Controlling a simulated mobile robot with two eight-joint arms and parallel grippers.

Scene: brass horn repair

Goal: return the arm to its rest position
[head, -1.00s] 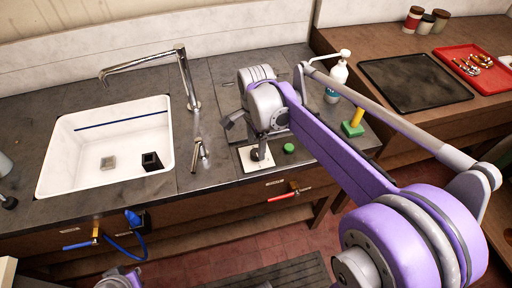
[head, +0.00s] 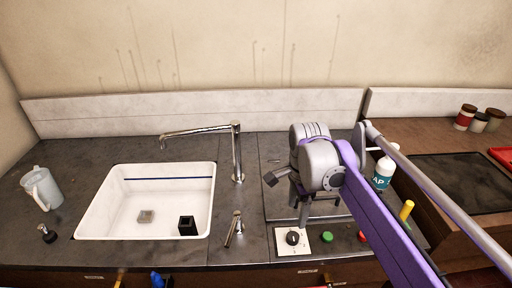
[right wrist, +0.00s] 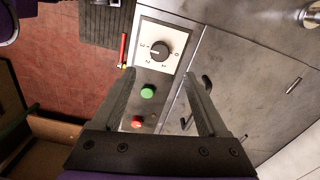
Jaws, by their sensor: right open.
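My right arm reaches in from the right in the head view. Its gripper (head: 302,212) points down over the worktop, just behind a white dial plate (head: 281,248). In the right wrist view, the two fingers of the right gripper (right wrist: 160,76) stand apart with nothing held between them. The dial plate (right wrist: 178,29) with its black knob (right wrist: 160,50) lies beyond the fingertips. A green button (right wrist: 148,91) and a red button (right wrist: 137,122) show between the fingers. My left gripper is not in view.
A white sink (head: 112,220) with a chrome tap (head: 237,150) is left of the gripper. A labelled white bottle (head: 382,172) and a yellow-handled item (head: 407,211) stand close to the right arm. A pale jug (head: 42,188) stands far left. Dark worktop behind the sink is clear.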

